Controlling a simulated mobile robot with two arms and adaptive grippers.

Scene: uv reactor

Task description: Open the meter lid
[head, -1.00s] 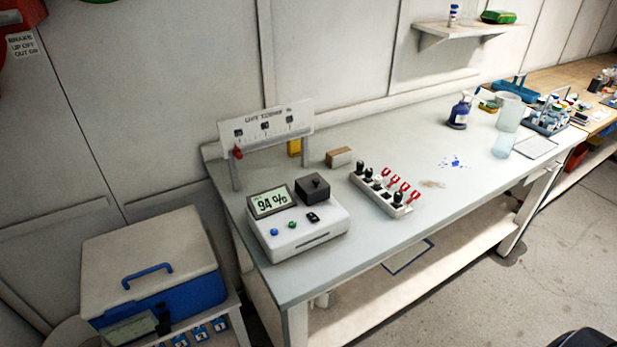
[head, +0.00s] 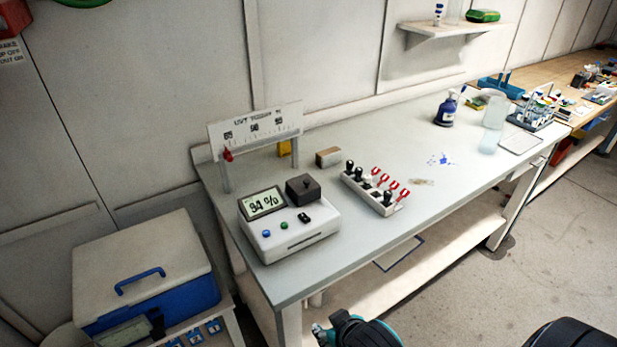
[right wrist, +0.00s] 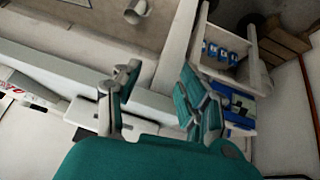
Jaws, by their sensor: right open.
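The meter (head: 290,240) is a white box near the left end of the bench, with a tilted display reading 94 % and a blue and a green button. Its dark square lid (head: 303,189), with a small knob on top, sits down on the meter, closed. My right gripper (head: 322,334) shows at the bottom edge of the head view, in front of and below the bench top, apart from the meter. In the right wrist view its two teal-padded fingers (right wrist: 160,88) are spread with nothing between them. My left gripper is not in view.
A scale board (head: 255,128) with a red pointer stands behind the meter. A white rack (head: 375,190) with black and red-handled items is to its right, near a brown block (head: 329,157). A blue cooler box (head: 145,270) stands at left.

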